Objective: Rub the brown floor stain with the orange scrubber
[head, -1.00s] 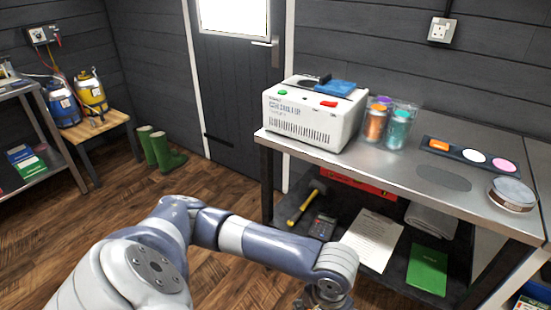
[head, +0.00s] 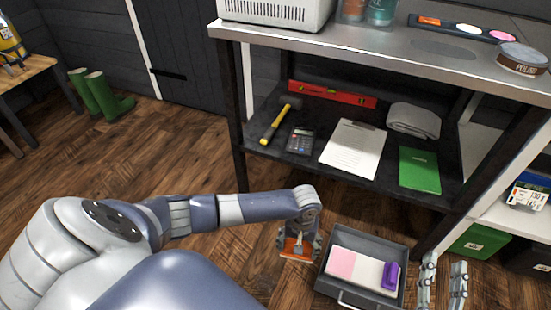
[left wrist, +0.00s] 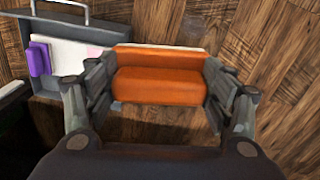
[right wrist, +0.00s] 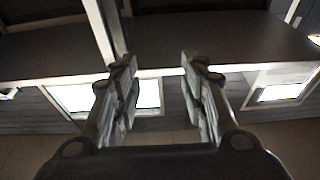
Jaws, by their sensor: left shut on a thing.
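My left gripper (head: 298,238) is shut on the orange scrubber (head: 297,250), low over the wooden floor beside a grey tray. In the left wrist view the scrubber (left wrist: 158,86) is an orange block spanning the space between the two fingers, with wood floor around it. I cannot tell whether it touches the floor.
The grey tray (head: 393,252) holds pink, white and purple items. A metal workbench (head: 345,45) stands behind; its lower shelf bears a mallet (head: 281,120), calculator (head: 300,140), clipboard (head: 353,148) and green book (head: 419,170). Green boots (head: 100,95) stand far left.

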